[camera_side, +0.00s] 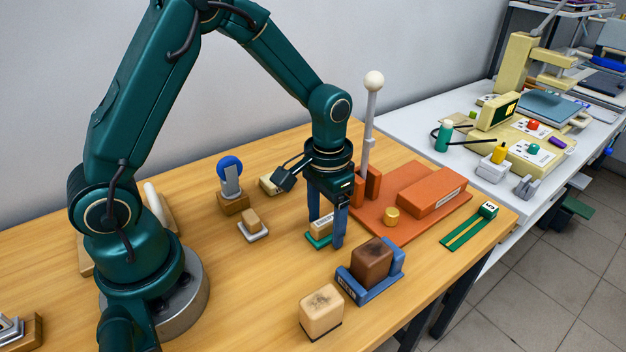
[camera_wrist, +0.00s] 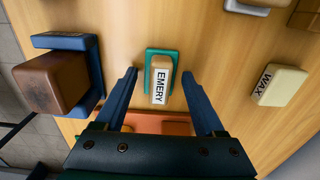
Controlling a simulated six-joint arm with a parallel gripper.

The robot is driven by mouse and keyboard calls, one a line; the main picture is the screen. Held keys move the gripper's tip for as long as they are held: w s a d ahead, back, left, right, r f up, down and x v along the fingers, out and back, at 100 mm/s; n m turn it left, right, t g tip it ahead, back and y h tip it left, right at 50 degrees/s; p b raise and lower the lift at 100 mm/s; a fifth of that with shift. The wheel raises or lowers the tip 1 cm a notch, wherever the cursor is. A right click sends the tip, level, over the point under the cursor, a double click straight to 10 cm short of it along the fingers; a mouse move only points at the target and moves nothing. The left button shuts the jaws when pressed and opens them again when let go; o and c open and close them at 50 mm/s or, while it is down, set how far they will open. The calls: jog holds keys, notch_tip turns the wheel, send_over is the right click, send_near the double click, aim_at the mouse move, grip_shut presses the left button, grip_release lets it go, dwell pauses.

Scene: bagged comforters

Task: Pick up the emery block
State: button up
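The emery block (camera_wrist: 161,66) is a small beige block with an EMERY label, on a green tray (camera_wrist: 149,60) in the wrist view. In the side view the emery block (camera_side: 322,226) sits on its green tray (camera_side: 318,241), below my gripper. My gripper (camera_side: 326,233) points down with two blue fingers spread. In the wrist view my gripper (camera_wrist: 159,75) has one finger on each side of the block, with a gap at both sides. Nothing is held. The fingers partly cover the block in the side view.
A brown block (camera_side: 372,258) in a blue holder stands close in front. A pale block (camera_side: 321,311) is nearer the front edge. An orange base (camera_side: 400,225) with an upright lever lies right and behind. A WAX block (camera_wrist: 279,85) lies to the right in the wrist view.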

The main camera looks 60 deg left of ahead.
aim_at(324, 218)
grip_shut()
jog(key=shift+r, duration=0.45)
jog(key=r, duration=0.3)
jog(key=shift+a+r, duration=0.25)
jog(key=shift+r, duration=0.1)
jog(key=s+a+r, duration=0.4)
jog(key=a+r, duration=0.2)
jog(key=a, duration=0.4)
jog(key=shift+s+a+r, duration=0.15)
jog(key=shift+s+r, duration=0.05)
jog(key=shift+s, duration=0.1)
